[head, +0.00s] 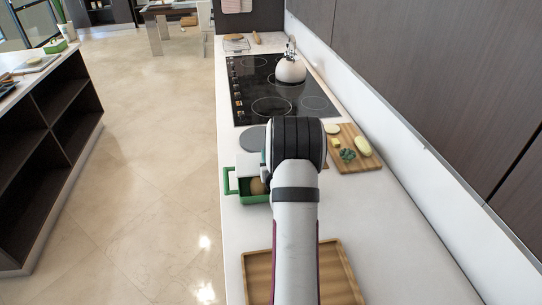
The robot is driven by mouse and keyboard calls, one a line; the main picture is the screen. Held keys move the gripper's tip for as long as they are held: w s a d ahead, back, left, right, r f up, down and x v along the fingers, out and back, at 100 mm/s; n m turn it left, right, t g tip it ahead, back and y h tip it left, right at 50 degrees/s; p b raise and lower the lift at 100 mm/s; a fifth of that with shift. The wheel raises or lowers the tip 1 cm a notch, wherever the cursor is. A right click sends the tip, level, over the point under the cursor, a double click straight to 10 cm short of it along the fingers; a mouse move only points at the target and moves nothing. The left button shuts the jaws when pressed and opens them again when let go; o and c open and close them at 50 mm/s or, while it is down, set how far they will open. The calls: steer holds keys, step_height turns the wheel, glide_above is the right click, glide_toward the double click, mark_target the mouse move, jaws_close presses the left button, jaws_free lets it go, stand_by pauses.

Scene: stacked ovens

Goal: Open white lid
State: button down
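A green box (229,184) with a green handle on its left side stands on the counter, left of my arm. A white flat panel (248,164), which looks like its lid, is at the box's far side. A brown round item (257,187) shows inside the box, so at least part of it is uncovered. My arm and its black joint cover the right part of the box and panel. I cannot tell how far the panel is tilted. My gripper does not show; it is hidden behind the arm or out of the picture.
A wooden tray (340,277) lies at the near end of the counter. A cutting board (349,163) with food lies to the right. A grey disc (251,138) is behind the box. A white kettle (290,70) stands on the black cooktop (250,80). A wall borders the right side.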

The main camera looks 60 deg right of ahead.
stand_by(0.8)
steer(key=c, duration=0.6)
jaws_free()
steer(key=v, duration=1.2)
